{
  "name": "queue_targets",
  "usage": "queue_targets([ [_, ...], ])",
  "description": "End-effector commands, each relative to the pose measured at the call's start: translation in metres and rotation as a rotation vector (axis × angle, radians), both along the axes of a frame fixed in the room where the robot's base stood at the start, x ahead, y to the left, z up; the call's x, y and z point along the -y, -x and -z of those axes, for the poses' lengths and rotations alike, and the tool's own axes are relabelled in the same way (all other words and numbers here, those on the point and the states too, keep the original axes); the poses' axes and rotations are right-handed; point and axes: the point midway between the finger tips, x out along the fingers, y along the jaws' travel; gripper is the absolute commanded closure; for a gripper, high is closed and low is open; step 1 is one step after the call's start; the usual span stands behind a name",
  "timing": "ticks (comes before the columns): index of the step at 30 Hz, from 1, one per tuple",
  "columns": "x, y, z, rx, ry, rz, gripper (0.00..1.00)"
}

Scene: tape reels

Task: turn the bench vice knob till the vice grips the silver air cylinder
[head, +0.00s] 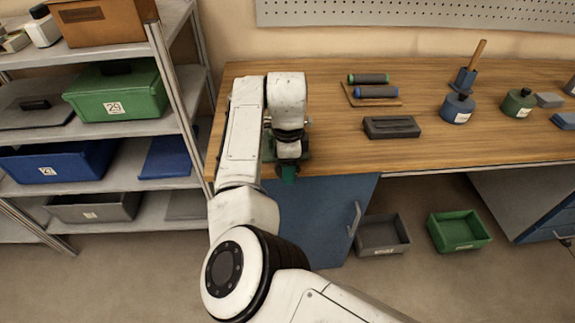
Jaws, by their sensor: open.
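The bench vice (268,152) is a green shape at the front left edge of the wooden workbench, mostly hidden behind my arm. A teal-green part (289,174) sticks out past the bench edge below my wrist; it may be the vice knob. My gripper (289,162) is the dark end of the white arm, pointing down close over this part. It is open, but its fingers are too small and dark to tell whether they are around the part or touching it. Small silvery bits show beside my wrist; I cannot tell whether they are the silver air cylinder.
The workbench (330,150) holds a dark grey block (391,127), a board with two rollers (372,90), and round pots (457,107) at right. Shelving (160,80) with bins stands close on the left. Two bins (382,234) (459,230) sit on the floor.

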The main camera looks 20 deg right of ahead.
Motion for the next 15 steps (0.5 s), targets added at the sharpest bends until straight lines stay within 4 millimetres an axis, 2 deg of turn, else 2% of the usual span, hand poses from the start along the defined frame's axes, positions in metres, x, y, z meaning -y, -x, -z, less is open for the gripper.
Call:
queue_targets([
  [9,-0.0002,-0.0001,0.0026,0.0,0.0,0.0,0.49],
  [15,-0.0002,-0.0002,0.0024,0.0,0.0,0.0,0.68],
])
